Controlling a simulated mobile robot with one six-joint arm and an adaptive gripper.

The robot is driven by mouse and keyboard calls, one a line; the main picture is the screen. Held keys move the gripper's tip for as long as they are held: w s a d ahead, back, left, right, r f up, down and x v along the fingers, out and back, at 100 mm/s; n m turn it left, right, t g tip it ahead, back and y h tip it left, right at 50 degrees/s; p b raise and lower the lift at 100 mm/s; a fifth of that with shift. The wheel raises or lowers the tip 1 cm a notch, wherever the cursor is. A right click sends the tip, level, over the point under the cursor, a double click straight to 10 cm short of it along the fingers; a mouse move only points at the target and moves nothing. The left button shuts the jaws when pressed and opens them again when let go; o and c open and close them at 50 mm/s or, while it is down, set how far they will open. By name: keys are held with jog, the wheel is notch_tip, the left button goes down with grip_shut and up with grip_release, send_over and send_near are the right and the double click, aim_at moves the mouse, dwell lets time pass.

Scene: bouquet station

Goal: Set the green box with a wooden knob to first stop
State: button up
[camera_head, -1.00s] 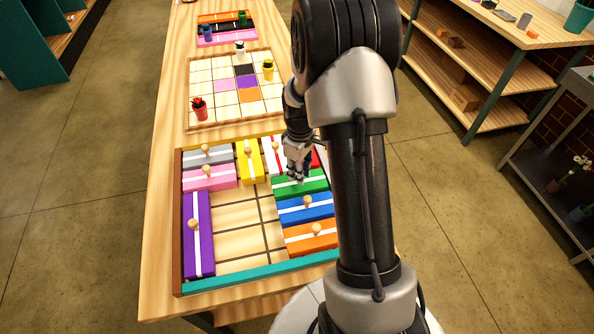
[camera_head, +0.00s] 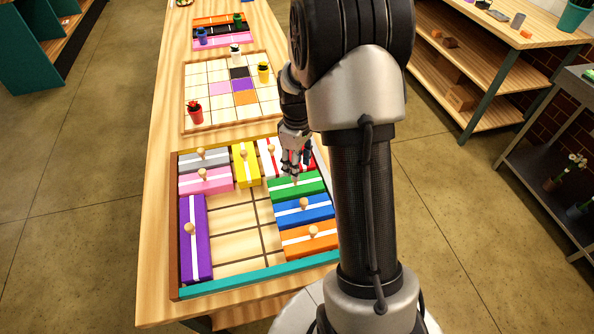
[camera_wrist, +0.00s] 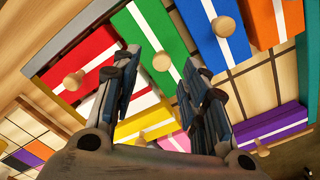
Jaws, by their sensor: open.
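The green box (camera_head: 312,185) has a white stripe and a round wooden knob (camera_head: 295,179). It lies in the right column of the framed tray (camera_head: 174,235), beyond the blue box. My gripper (camera_head: 295,171) is open and hangs just above the knob. In the wrist view the green box (camera_wrist: 151,20) is at the top centre. Its knob (camera_wrist: 162,62) appears between the two spread fingertips (camera_wrist: 160,70), apparently without contact. I cannot tell the exact height gap. No stop marking is recognisable.
The blue box (camera_head: 318,212) and orange box (camera_head: 325,240) lie nearer. The red box (camera_head: 274,149), yellow box (camera_head: 246,171), grey box (camera_head: 215,158), pink box (camera_head: 217,180) and purple box (camera_head: 196,255) fill other sides. The tray's middle (camera_head: 238,225) is clear left of the green box.

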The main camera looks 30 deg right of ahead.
notch_tip(320, 180, up, 8)
jog(key=shift+f, duration=0.25)
dwell(0.4)
